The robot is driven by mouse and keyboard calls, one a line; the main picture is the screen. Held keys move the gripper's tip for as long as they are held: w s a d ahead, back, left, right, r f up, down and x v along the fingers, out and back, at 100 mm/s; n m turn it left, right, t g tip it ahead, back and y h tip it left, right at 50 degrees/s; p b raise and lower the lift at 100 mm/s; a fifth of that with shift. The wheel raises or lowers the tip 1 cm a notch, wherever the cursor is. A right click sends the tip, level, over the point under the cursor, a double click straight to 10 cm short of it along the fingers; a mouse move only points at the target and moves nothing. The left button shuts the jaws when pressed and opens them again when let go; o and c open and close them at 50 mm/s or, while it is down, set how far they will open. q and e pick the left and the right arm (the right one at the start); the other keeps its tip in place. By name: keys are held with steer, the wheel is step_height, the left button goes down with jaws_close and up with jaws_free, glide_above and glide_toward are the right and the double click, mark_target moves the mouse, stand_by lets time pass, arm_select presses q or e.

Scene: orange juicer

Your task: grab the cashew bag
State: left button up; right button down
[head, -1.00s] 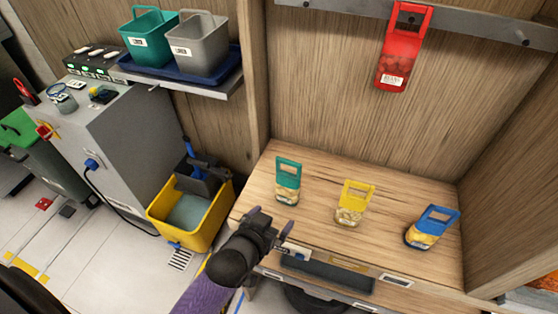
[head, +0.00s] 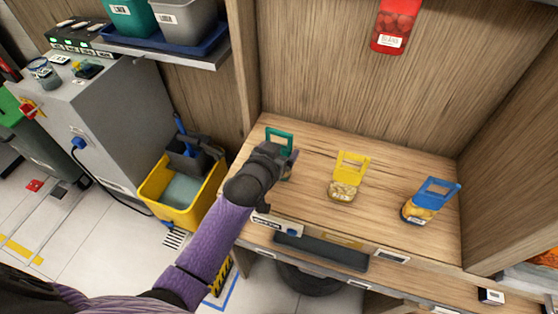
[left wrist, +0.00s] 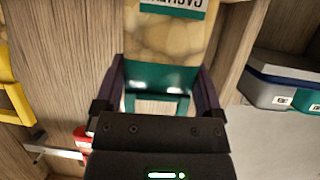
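The cashew bag (left wrist: 160,35) has a green handle (head: 279,134) and a clear body with pale nuts. It stands on the wooden shelf, at the left of a row of bags. In the left wrist view it appears upside down, its printed label cut off at the top. My left gripper (head: 285,155) is at this bag and hides most of its body in the head view. In the left wrist view, the fingers of the left gripper (left wrist: 160,85) are apart, one on each side of the bag's green handle end. I see no clear grip. My right gripper is not in view.
A yellow-handled bag (head: 346,186) and a blue-handled bag (head: 422,208) stand to the right on the wooden shelf (head: 385,165). A red bag (head: 396,20) hangs above. A yellow mop bucket (head: 160,185) is on the floor at left.

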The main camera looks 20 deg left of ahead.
arm_select(q)
steer(key=c, duration=0.7)
